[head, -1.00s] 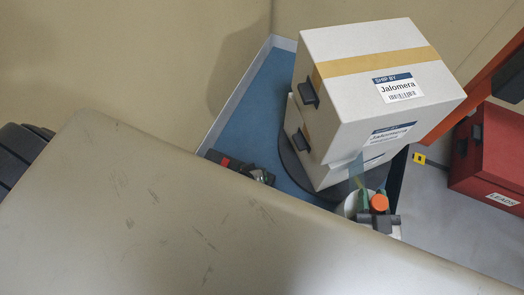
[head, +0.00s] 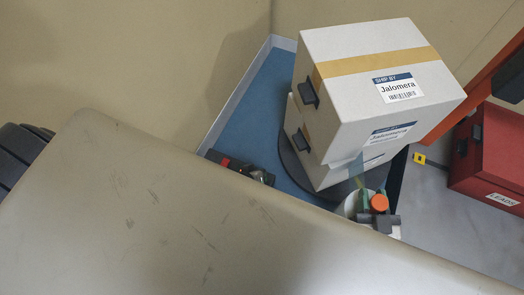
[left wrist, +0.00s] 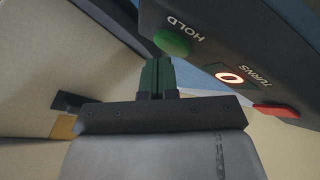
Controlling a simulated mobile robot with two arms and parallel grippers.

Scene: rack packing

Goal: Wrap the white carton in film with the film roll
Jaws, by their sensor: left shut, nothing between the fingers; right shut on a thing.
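The white carton (head: 395,85) with a tan tape band and a "Jalomera" label sits on top of a second white box (head: 318,168) on a dark round turntable (head: 291,165). My right gripper (head: 386,220) is shut on the film roll (head: 351,205), beside an orange knob, at the lower front of the stack. A translucent strip of film (head: 359,172) runs from the roll toward the boxes. My left gripper (left wrist: 158,78) is shut and empty, its tips close below the green HOLD button (left wrist: 172,42); I cannot tell whether they touch it. The TURNS display (left wrist: 230,76) reads 0.
The control panel also has a red button (left wrist: 275,111). A blue surface with a pale rim (head: 236,92) lies left of the turntable. A red case (head: 492,155) labelled "LEADS" and an orange beam (head: 455,105) stand at right. A scuffed beige surface hides the lower left.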

